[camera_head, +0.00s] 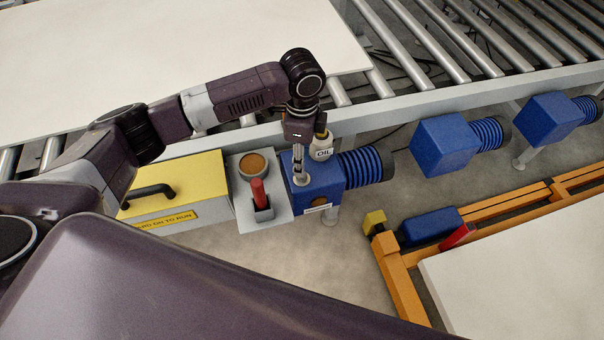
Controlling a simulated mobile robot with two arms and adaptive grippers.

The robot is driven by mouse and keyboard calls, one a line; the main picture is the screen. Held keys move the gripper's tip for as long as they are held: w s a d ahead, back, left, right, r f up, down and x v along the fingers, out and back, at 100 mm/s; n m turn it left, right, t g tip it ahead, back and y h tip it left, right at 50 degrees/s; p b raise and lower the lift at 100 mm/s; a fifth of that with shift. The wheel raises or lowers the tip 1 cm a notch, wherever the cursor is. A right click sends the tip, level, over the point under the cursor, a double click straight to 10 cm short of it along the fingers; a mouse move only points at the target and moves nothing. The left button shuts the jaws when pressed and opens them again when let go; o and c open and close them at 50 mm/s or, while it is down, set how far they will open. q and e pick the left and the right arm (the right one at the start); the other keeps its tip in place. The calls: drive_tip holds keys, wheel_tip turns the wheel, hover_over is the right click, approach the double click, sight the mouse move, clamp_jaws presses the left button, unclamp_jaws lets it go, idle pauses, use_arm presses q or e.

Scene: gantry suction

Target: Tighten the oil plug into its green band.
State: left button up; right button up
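My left arm reaches in from the left, and its gripper (301,176) points down at the top of a blue gearbox (325,182) beside the conveyor. The slim fingers end at or just over the gearbox top; I cannot tell whether they touch it or whether they are open or shut. The oil plug and its green band cannot be made out. A white bottle marked OIL (321,149) shows right beside the gripper, partly covered by it. My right gripper is not in view.
A grey plate with a red lever (259,193) and a round brown-topped part (252,165) stands left of the gearbox. Further left is a yellow-lidded box (185,180) with a black handle. The roller conveyor (440,45) runs behind. An orange frame (400,275) stands at right.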

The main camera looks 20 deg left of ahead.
use_arm(q)
drive_tip(key=shift+f, duration=3.2)
drive_tip(key=shift+c, duration=0.2)
